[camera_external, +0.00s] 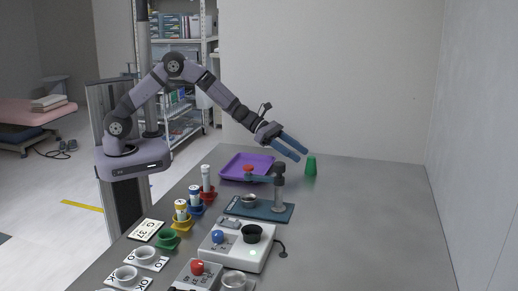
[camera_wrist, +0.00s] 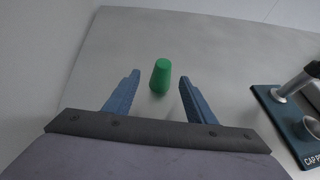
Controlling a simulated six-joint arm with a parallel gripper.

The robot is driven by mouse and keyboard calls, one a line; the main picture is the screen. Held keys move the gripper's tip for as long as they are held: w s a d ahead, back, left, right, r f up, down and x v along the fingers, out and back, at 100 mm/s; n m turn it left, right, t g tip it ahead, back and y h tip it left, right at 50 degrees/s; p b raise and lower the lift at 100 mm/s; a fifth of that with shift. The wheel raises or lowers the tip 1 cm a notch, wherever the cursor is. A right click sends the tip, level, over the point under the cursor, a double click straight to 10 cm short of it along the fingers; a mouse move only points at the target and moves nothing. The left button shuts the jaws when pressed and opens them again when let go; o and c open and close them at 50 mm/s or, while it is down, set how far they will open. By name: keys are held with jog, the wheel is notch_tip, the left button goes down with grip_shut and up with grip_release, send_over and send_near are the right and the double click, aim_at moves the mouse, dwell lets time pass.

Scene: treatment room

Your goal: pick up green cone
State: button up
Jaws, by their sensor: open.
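The green cone (camera_external: 310,165) stands upright on the grey table, to the right of the purple tray in the external view. In the wrist view the green cone (camera_wrist: 160,76) shows ahead of my gripper, between the lines of its two fingers and a little beyond their tips. My gripper (camera_external: 294,152) is open, with its blue fingers pointing down and right, above and just left of the cone. Its two fingers (camera_wrist: 160,75) are spread wide in the wrist view, with nothing held between them. The cone appears apart from both fingers.
A purple tray (camera_external: 232,165) lies left of the cone. A dark blue board (camera_external: 281,214) with a grey post and a metal bowl stands nearer; it also shows at right in the wrist view (camera_wrist: 267,98). The table (camera_external: 370,220) is clear at right, beside a wall.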

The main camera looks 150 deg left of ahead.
aim_at(311, 163)
jog(key=shift+d+p+x, duration=0.1)
jog(key=shift+p+x, duration=0.45)
jog(key=shift+x, duration=1.2)
jog(key=shift+d+p+x, duration=0.15)
jog(key=shift+p+x, duration=0.4)
jog(key=shift+x, duration=1.2)
jog(key=shift+w+f, duration=0.1)
jog(key=shift+c, duration=0.3)
jog(key=c, duration=1)
